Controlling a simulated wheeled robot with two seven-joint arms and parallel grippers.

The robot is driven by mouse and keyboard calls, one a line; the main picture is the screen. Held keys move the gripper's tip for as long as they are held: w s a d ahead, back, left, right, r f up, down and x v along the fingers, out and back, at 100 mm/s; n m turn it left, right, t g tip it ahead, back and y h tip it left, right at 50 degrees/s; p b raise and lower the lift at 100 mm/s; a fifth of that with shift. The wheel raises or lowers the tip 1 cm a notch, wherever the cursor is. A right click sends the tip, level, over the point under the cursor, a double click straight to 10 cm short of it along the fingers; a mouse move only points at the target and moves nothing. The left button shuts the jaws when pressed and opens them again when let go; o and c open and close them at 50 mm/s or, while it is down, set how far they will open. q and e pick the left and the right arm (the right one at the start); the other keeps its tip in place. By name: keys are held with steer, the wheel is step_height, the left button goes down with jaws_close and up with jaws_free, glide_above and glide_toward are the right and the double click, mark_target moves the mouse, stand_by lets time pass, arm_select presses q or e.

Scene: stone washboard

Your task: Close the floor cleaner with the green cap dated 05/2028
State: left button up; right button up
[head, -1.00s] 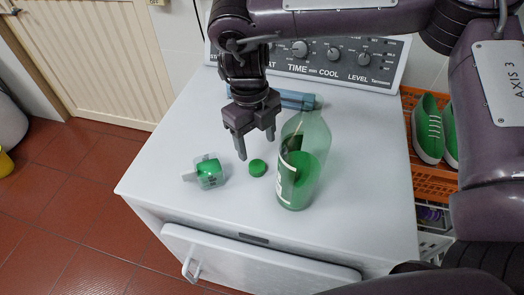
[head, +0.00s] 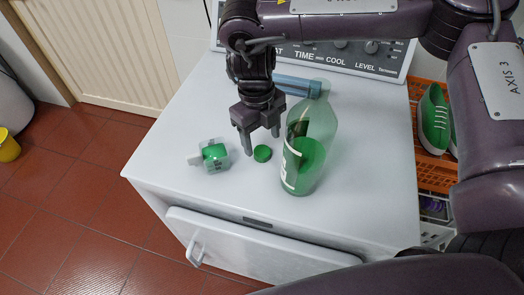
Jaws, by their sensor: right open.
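The green cap (head: 262,154) lies on the white top of the washing machine. The floor cleaner bottle (head: 309,150), clear with green liquid and a pale label, stands upright just right of the cap. Its top end shows no cap on it. No date can be read. My right gripper (head: 262,143) points down above and just behind the cap, open, with its fingers apart and nothing between them. The fingertips look close to the cap; I cannot tell whether they touch it. My left gripper is not in view.
A small clear container with green content (head: 213,154) lies left of the cap. A blue object (head: 297,87) lies behind the bottle near the control panel (head: 340,50). An orange crate with green shoes (head: 434,120) stands at right. The machine top's front left is free.

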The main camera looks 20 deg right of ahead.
mark_target(262, 151)
step_height(262, 151, down, 4)
steer(key=shift+w+f, duration=0.15)
steer(key=shift+f, duration=0.05)
steer(key=c, duration=1)
